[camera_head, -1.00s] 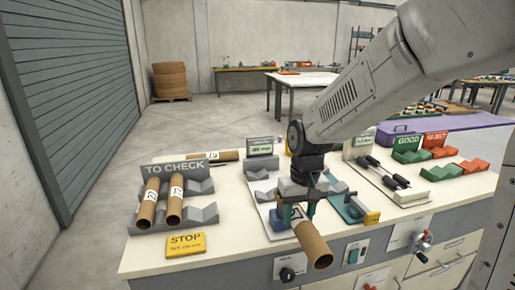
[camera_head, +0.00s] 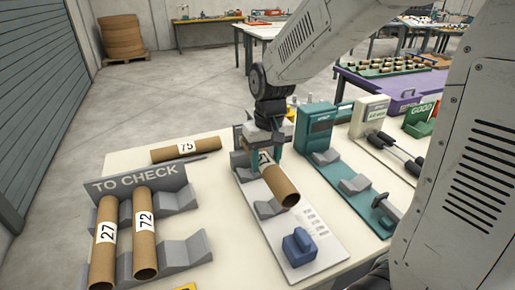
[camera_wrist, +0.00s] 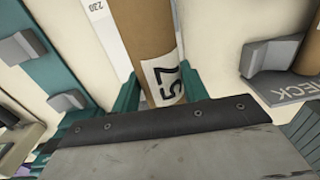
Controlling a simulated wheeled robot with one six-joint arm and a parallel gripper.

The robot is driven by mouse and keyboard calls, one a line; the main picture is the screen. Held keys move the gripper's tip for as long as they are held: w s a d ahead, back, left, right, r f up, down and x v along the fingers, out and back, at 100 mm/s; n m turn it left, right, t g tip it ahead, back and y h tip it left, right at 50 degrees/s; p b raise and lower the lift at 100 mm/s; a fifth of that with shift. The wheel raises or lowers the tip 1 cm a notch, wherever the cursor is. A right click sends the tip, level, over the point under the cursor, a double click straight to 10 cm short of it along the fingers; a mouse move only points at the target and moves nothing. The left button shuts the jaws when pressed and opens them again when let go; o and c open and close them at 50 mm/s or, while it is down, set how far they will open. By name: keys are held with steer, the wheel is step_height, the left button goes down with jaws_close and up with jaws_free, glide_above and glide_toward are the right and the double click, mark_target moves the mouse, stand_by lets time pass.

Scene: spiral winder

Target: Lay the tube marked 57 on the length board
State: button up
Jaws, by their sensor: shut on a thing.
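The tube marked 57 (camera_head: 281,187) is a brown cardboard tube with a white label. The label reads 57 in the wrist view (camera_wrist: 163,78). My gripper (camera_head: 266,160) is shut on it near the label, with teal fingers on both sides. The tube is over the length board (camera_head: 312,222), a pale board with grey cradles, scale marks and a blue stop block (camera_head: 299,246). The tube runs roughly along the board, its open near end towards the blue block but apart from it. I cannot tell whether it touches the cradles. The far end is hidden by my gripper.
The TO CHECK rack (camera_head: 173,197) at left holds tubes 27 (camera_head: 104,245) and 72 (camera_head: 145,235). Tube 75 (camera_head: 186,149) lies behind it. A teal gauge (camera_head: 316,128) stands close to the right of the length board, with a white device (camera_head: 368,115) beyond.

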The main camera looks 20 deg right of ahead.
steer(key=shift+w, duration=0.35)
steer(key=shift+f, duration=4.3)
steer(key=o, duration=1.2)
steer(key=shift+c, duration=0.2)
